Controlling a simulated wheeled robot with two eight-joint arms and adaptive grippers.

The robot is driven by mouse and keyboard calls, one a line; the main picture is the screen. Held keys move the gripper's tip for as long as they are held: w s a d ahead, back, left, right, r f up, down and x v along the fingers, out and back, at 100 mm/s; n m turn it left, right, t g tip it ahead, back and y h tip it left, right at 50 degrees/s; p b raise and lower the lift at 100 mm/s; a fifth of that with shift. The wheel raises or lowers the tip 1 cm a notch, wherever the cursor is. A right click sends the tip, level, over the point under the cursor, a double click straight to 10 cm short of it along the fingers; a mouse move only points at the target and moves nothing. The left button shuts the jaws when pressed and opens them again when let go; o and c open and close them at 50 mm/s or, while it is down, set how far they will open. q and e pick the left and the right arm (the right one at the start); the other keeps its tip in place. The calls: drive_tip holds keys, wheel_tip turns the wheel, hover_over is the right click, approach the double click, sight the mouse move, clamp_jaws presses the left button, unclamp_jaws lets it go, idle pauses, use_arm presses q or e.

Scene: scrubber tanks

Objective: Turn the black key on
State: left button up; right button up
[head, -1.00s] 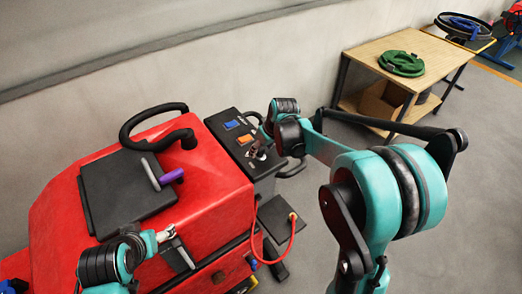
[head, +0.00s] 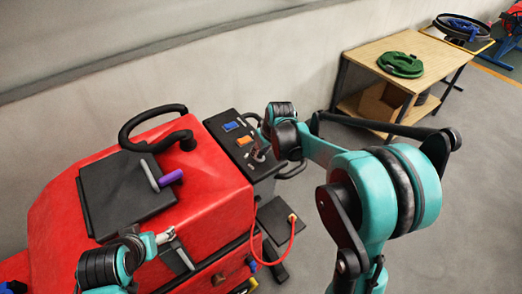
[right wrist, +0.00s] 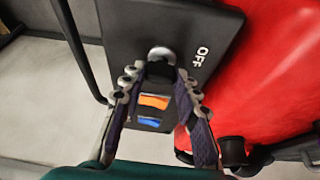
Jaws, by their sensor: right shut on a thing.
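The black key (right wrist: 160,69) sits in a round silver lock on the dark control panel (head: 228,128) of the red machine. The word OFF is printed beside it in the right wrist view. My right gripper (right wrist: 158,78) has its two fingers on either side of the key and is shut on it. In the head view my right gripper (head: 260,153) is at the panel's near end and hides most of the key. My left gripper (head: 177,252) is low over the machine's near side; its jaws are too small to read.
The red machine (head: 210,180) has a black handle (head: 150,112), a black lid and a purple-gripped lever (head: 171,178). An orange switch (right wrist: 154,101) and a blue switch (right wrist: 149,122) are near the key. A wooden table (head: 432,55) with a green coil stands at back right.

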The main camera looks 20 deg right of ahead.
use_arm(q)
drive_tip(key=shift+f+b, duration=0.3)
use_arm(e)
drive_tip(key=m+h, duration=0.1)
drive_tip(key=m, duration=0.1)
drive_tip(key=m+h, duration=0.1)
drive_tip(key=m, duration=0.2)
drive_tip(key=shift+a+m, duration=0.2)
drive_tip(key=shift+m, duration=0.1)
use_arm(q)
drive_tip(key=shift+f, duration=0.2)
use_arm(e)
drive_tip(key=m+h, duration=0.1)
drive_tip(key=m, duration=0.2)
drive_tip(key=m+h, duration=0.1)
drive_tip(key=m, duration=0.1)
drive_tip(key=shift+a+m+g, duration=0.1)
drive_tip(key=shift+m+g, duration=0.3)
drive_tip(key=o, duration=1.2)
drive_tip(key=shift+c, duration=0.2)
drive_tip(key=shift+r, duration=0.1)
drive_tip(key=v, duration=1.1)
drive_tip(key=shift+a+r, duration=0.2)
drive_tip(key=shift+r, duration=0.15)
drive_tip(key=shift+s, duration=0.1)
